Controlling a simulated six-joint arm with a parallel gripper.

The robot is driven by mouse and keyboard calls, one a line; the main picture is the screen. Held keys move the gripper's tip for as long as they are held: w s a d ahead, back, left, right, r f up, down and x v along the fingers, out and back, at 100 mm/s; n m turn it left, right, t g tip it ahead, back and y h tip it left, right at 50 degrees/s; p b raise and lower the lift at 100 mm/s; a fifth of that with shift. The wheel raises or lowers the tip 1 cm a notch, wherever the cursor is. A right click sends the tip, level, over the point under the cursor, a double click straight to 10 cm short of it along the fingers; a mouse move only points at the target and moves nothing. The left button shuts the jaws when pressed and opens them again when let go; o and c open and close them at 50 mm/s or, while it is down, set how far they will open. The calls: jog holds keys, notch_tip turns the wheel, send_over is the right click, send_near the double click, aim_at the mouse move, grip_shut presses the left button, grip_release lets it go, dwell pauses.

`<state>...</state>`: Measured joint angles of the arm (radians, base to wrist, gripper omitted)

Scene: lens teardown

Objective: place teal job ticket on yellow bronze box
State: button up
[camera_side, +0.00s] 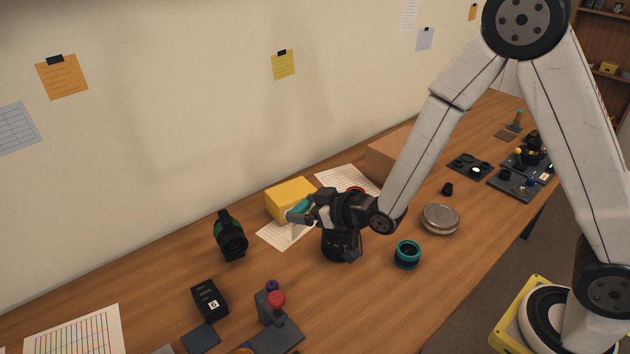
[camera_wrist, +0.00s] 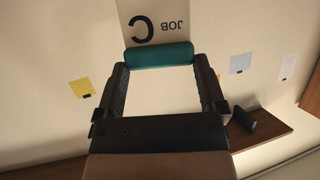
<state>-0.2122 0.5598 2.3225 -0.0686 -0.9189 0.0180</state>
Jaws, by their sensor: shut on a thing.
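The teal job ticket (camera_wrist: 160,55) is a teal rounded bar with a cream card marked JOB C standing out of it. My gripper (camera_wrist: 160,68) is shut on the teal bar, one finger at each end. In the side view the ticket (camera_side: 298,210) shows as a small teal shape at the tip of my gripper (camera_side: 304,212). It is in front of the yellow bronze box (camera_side: 290,192), overlapping its lower part in the picture. I cannot tell whether they touch. The box top looks bare. The box does not show clearly in the wrist view.
A black cylinder (camera_side: 341,245) stands below my gripper. A green-black lens (camera_side: 230,238) is left of the box, a teal ring (camera_side: 407,254) and a round metal tin (camera_side: 440,218) to the right. A cardboard box (camera_side: 388,154) is behind. Paper (camera_side: 283,235) lies before the yellow box.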

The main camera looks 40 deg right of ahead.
jog(key=w+d+r, duration=0.3)
jog(key=d, duration=0.3)
jog(key=w+d+r+n+y, duration=0.1)
jog(key=w+d+r, duration=0.2)
jog(key=d, duration=0.3)
jog(key=shift+d+r+g, duration=0.15)
jog(key=shift+r+g, duration=0.15)
jog(key=shift+r, duration=0.2)
jog(key=w+f, duration=0.9)
jog(key=w, duration=0.4)
jog(key=shift+w+d+f, duration=0.15)
jog(key=shift+w+f, duration=0.05)
